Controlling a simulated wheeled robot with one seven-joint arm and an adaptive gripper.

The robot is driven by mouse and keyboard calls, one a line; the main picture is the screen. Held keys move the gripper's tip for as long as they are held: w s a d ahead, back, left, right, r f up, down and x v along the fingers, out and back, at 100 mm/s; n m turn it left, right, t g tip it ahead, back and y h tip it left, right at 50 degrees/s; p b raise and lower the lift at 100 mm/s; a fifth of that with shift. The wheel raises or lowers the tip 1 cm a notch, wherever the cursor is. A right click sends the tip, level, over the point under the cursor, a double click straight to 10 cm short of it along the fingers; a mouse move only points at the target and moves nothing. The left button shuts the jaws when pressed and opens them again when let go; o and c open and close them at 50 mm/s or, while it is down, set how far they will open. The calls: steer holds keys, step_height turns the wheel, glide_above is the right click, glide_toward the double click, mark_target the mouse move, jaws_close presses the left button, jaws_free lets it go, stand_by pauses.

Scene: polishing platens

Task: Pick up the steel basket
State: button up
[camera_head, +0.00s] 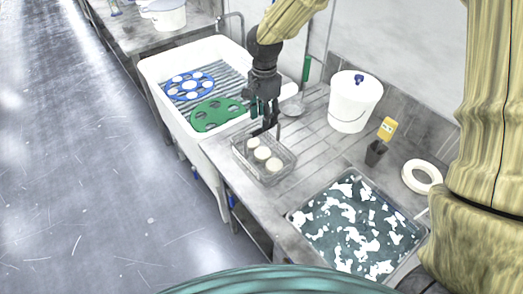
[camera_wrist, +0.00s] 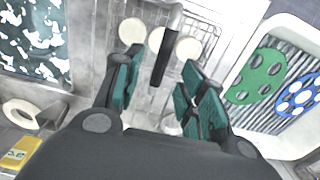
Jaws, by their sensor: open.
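The steel basket (camera_head: 284,171) stands on the steel counter, with three pale round discs in it. It also shows at the top of the wrist view (camera_wrist: 213,27). A dark upright handle or bar (camera_wrist: 166,45) rises over the basket in the wrist view, between the lines of the two fingers. My gripper (camera_head: 265,117) is above the basket's far side, pointing down. In the wrist view my gripper (camera_wrist: 160,90) has its green-padded fingers spread wide with nothing held between them. Whether the fingers touch the handle cannot be told.
A white sink (camera_head: 150,75) with a green carrier disc (camera_head: 215,113) and a blue one (camera_head: 190,87) lies behind left. A white bucket (camera_head: 352,105), a dark cup with a yellow tag (camera_head: 376,152), a white ring (camera_head: 421,177) and a tray of water (camera_head: 350,228) stand right.

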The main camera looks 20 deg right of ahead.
steer(key=shift+w+f, duration=0.2)
steer(key=shift+f, duration=0.45)
steer(key=shift+s, duration=0.4)
steer(key=shift+w+f+p, duration=0.15)
steer(key=shift+f+p, duration=0.3)
steer(key=shift+f, duration=0.1)
steer(key=shift+w+f+p, duration=0.15)
steer(key=shift+f+p, duration=0.25)
steer(key=shift+f, duration=0.15)
steer(key=shift+a+f+p, duration=0.1)
steer(key=shift+f+p, duration=0.4)
steer(key=shift+f, duration=1)
steer(key=shift+s, duration=0.1)
jaws_close()
steer(key=shift+r, duration=0.1)
